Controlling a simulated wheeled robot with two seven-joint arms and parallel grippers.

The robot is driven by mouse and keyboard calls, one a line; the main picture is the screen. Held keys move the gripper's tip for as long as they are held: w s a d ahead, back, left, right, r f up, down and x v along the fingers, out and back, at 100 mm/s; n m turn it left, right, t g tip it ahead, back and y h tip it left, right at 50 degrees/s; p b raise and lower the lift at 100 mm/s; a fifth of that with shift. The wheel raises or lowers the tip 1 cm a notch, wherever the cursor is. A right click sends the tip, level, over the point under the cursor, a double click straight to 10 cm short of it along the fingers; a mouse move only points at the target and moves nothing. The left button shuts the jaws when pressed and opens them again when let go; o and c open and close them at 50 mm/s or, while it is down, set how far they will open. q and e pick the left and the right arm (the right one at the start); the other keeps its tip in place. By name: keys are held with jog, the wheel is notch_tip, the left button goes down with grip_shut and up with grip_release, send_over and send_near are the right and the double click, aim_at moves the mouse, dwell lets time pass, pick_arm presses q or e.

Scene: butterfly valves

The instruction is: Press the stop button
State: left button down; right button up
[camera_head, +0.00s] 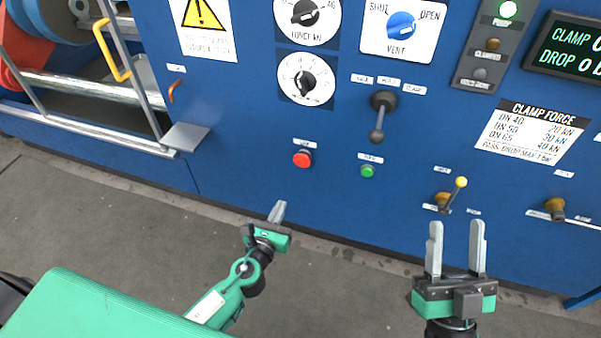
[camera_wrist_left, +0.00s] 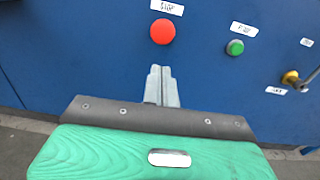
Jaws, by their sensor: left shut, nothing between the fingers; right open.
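The red stop button (camera_head: 302,159) sits on the blue panel under a small white label. It also shows in the left wrist view (camera_wrist_left: 162,31), just above my left gripper's fingertips. My left gripper (camera_head: 277,211) is shut and empty, below and slightly left of the button in the head view. In the wrist view its fingers (camera_wrist_left: 160,72) are together and point toward the panel, apart from the button. My right gripper (camera_head: 457,226) is open and empty at the lower right, with its fingers pointing up toward the panel.
A green button (camera_head: 367,171) is right of the red one. A black lever (camera_head: 379,116), a yellow-tipped lever (camera_head: 455,193) and a brass valve (camera_head: 554,206) stick out of the panel. A grey plate (camera_head: 185,137) juts out at left. The floor (camera_head: 120,215) before the panel is clear.

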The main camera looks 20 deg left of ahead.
pick_arm(q)
jog(key=shift+w+d+r, duration=0.1)
jog(key=shift+r, duration=0.25)
pick_arm(e)
jog(key=shift+s+d+r, duration=0.15)
jog(key=shift+s+r, duration=0.1)
jog(key=shift+r, duration=0.2)
pick_arm(q)
jog(key=shift+w, duration=0.1)
